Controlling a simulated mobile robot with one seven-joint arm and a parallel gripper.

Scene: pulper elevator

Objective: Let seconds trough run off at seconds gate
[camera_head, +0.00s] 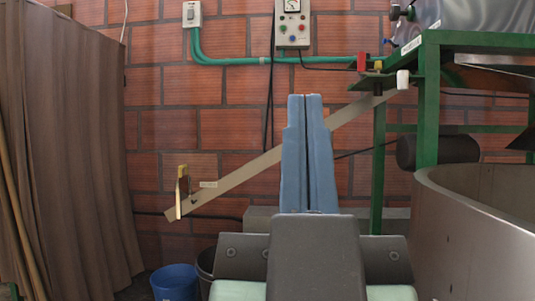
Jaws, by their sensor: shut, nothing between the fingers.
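A long beige sloped trough (245,170) runs along the brick wall from the upper right down to the lower left. At its low left end stands a small gate (179,198) with a yellow upper part, beside a small pale label (208,184) too small to read. I take these for the seconds trough and seconds gate. The gate's position and the trough's contents cannot be made out. My gripper (306,98) points up in the middle, its two blue fingers together and empty. It hides part of the trough behind it and is apart from the gate.
A blue bucket (174,283) and a dark bucket (206,268) stand below the trough's low end. A brown curtain (70,150) hangs at left. A green frame (428,110) and a large metal tub (475,235) fill the right. A control box (292,32) is on the wall.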

